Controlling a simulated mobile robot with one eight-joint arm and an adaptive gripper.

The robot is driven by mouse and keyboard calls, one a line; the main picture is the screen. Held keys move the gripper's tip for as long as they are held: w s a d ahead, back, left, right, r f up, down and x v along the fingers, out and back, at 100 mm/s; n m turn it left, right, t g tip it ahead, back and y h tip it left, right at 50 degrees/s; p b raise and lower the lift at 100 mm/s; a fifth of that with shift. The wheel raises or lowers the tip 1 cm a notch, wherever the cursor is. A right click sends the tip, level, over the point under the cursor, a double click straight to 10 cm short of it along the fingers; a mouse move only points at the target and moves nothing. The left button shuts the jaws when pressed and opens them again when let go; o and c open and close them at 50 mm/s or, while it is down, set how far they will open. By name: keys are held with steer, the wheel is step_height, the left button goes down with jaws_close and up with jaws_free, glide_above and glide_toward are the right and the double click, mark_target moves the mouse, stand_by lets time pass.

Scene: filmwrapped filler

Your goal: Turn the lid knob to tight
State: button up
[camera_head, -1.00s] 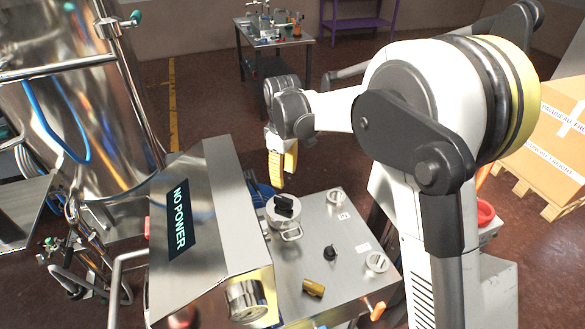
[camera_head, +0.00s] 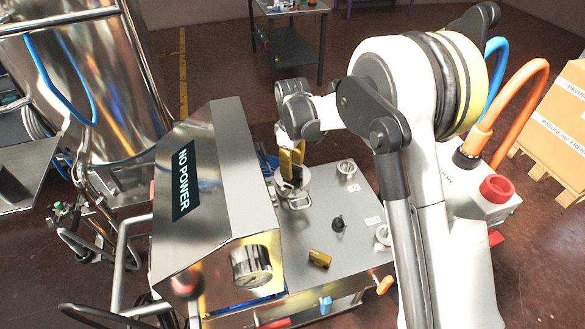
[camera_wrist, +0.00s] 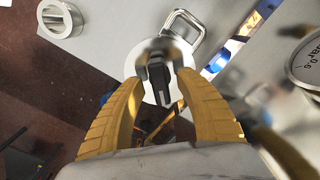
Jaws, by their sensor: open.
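The round metal lid (camera_head: 294,187) sits on the steel machine top, with a looped handle at its front edge. Its black knob (camera_wrist: 158,82) stands at the lid's middle in the wrist view. My gripper (camera_head: 292,168) has yellow fingers and points down at the lid. In the wrist view, my gripper (camera_wrist: 160,72) is open, with one finger on each side of the knob. I cannot tell whether the fingers touch it. In the head view the fingers partly hide the knob.
A slanted steel housing with a "NO POWER" display (camera_head: 184,180) and a gauge (camera_head: 250,265) rises just left of the lid. A small black knob (camera_head: 338,224), a brass part (camera_head: 320,259) and metal rings (camera_head: 347,169) stand on the top. A cart with a red cap (camera_head: 497,188) is at right.

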jaws_close()
steer(key=shift+m, duration=0.3)
steer(key=m, duration=0.3)
steer(key=shift+m+p, duration=0.3)
steer(key=shift+p, duration=0.1)
steer(key=m, duration=0.4)
steer(key=shift+m+p, duration=0.3)
steer(key=m, duration=0.4)
steer(key=shift+m, duration=0.3)
steer(key=shift+m+p, duration=0.35)
steer(key=shift+m, duration=1.85)
